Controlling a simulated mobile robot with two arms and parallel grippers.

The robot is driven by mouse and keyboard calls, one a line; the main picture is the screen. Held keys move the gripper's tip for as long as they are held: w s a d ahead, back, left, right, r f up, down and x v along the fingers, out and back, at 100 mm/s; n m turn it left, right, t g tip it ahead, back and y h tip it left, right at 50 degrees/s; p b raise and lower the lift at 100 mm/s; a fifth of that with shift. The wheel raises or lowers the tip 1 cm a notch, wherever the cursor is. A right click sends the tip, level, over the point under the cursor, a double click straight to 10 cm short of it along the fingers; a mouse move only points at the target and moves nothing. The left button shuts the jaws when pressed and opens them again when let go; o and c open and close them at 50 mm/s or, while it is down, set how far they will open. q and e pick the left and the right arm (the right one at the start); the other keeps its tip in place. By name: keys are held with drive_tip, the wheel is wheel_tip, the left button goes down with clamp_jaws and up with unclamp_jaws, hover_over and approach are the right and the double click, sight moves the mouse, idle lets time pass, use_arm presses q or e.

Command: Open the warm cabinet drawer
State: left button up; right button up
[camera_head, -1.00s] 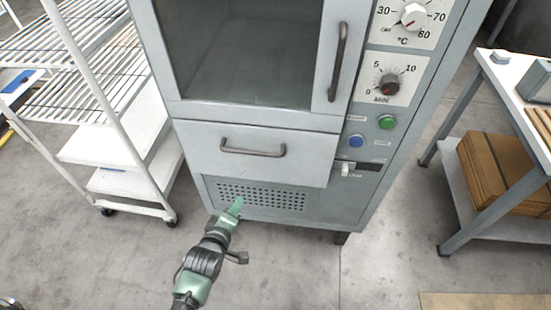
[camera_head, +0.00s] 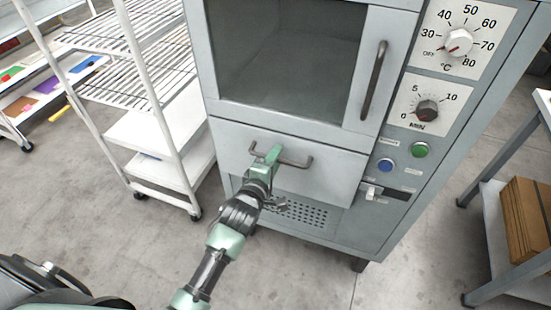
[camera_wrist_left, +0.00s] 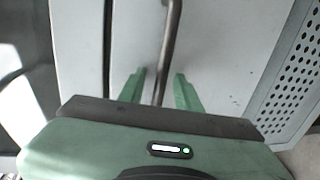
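The warm cabinet (camera_head: 214,60) is grey with a glass door on top. Its drawer (camera_head: 335,178) sits below the door and looks flush with the front. The drawer handle (camera_head: 297,163) is a dark horizontal bar. My left gripper (camera_head: 268,158) is at the left part of the handle. In the left wrist view the handle (camera_wrist_left: 168,50) runs in between the two green fingertips (camera_wrist_left: 160,90), with a gap on each side, so the gripper is open around the bar. My right gripper is not in view.
A white wire-shelf cart (camera_head: 150,130) stands left of the cabinet. A workbench with cardboard (camera_head: 525,220) is at the right. Dials, buttons and a switch (camera_head: 370,191) are on the cabinet's right panel. The floor in front (camera_head: 300,280) is clear.

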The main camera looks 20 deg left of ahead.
use_arm(q)
drive_tip(key=shift+w, duration=0.1)
clamp_jaws()
idle(1.4)
